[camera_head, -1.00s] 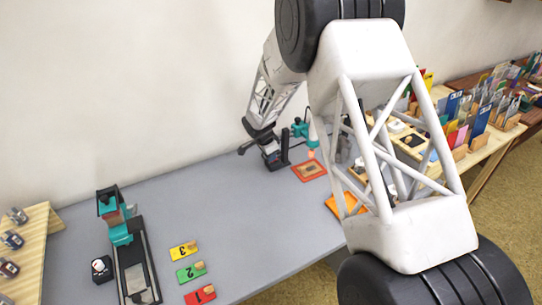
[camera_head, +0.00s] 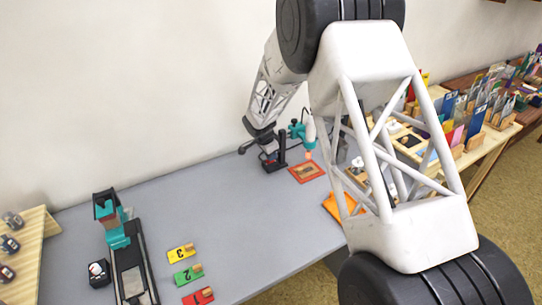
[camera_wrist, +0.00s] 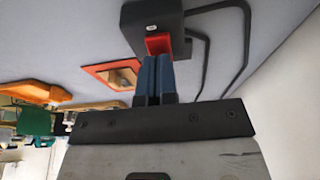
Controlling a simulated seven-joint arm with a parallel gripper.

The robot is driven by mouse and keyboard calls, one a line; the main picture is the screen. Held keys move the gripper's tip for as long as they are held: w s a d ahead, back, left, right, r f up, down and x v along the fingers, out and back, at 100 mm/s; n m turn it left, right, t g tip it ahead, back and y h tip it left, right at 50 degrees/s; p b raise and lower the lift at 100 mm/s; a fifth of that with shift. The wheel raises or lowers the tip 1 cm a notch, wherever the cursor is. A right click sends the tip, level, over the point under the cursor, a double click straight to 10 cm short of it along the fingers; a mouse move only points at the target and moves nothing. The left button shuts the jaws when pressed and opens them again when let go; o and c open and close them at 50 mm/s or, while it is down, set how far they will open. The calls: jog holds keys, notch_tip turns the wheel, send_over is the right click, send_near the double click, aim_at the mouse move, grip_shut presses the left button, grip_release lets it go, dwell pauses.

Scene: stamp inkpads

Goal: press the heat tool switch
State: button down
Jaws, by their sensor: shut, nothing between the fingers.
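The heat tool (camera_head: 297,131), teal with a pale body, stands by a black upright (camera_head: 282,150) at the back of the grey table. In the wrist view a red switch (camera_wrist: 159,43) sits on the face of a black box (camera_wrist: 147,14). My gripper (camera_wrist: 154,60) is shut, its two blue fingers side by side with nothing between them. The fingertips overlap the lower part of the switch in the wrist view; I cannot tell whether they touch it. In the head view my gripper (camera_head: 270,158) is small and dark beside the black upright, and the switch is hidden.
A black wire frame (camera_wrist: 245,50) stands right of the box in the wrist view. An orange-framed mat (camera_head: 307,172) with a wooden piece lies near the tool. Numbered coloured blocks (camera_head: 189,275) and a teal-and-black device (camera_head: 119,240) stand at the left. The middle table is clear.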

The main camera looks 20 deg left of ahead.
jog(key=shift+r, duration=0.1)
jog(key=shift+v, duration=0.8)
jog(key=s+a+r, duration=0.4)
jog(key=r, duration=0.6)
jog(key=shift+s+a, duration=0.2)
jog(key=shift+r, duration=0.15)
